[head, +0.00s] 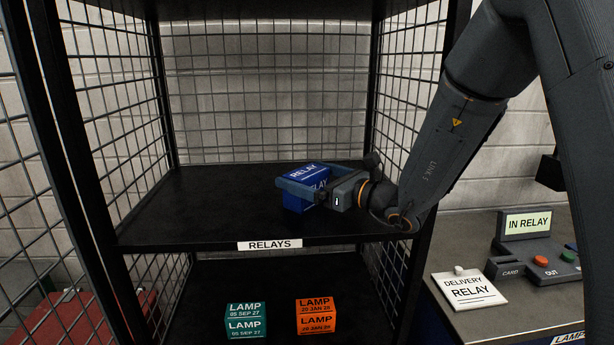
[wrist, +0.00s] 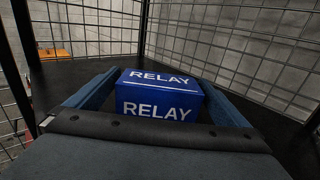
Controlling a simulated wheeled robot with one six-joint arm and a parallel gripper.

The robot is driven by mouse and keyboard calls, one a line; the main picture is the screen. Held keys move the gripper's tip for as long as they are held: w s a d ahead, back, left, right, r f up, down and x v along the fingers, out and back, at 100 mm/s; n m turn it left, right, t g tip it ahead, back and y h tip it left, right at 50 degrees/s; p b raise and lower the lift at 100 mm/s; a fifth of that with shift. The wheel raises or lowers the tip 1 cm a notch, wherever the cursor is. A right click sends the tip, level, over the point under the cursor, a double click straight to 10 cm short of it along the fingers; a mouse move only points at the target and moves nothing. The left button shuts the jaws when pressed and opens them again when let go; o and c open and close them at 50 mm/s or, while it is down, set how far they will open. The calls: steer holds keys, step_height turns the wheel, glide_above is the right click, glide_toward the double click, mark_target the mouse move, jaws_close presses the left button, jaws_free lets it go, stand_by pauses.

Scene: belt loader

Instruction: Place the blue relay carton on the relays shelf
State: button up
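The blue relay carton (head: 306,177) is inside the relays shelf (head: 200,205), over the black board, toward its right half. It looks upright, and its base appears at or very near the board; I cannot tell if it touches. My gripper (head: 318,186) reaches in from the right and is shut on the carton, one finger along each side. In the wrist view the carton (wrist: 158,97) sits between the two finger ends with no clear gap, its RELAY labels facing the camera. The white RELAYS label (head: 270,245) is on the shelf's front edge.
Teal (head: 246,321) and orange (head: 315,317) LAMP cartons stand on the shelf below. Black posts and wire mesh (head: 270,90) enclose the rack. At right, a counter holds a DELIVERY RELAY card (head: 468,289) and an IN RELAY console (head: 528,224). The shelf's left half is clear.

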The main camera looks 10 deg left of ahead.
steer(key=shift+r, duration=0.2)
steer(key=b+v, duration=0.2)
steer(key=v, duration=0.5)
steer(key=shift+s+d+b, duration=0.15)
steer(key=shift+d+b, duration=0.1)
steer(key=shift+b, duration=0.1)
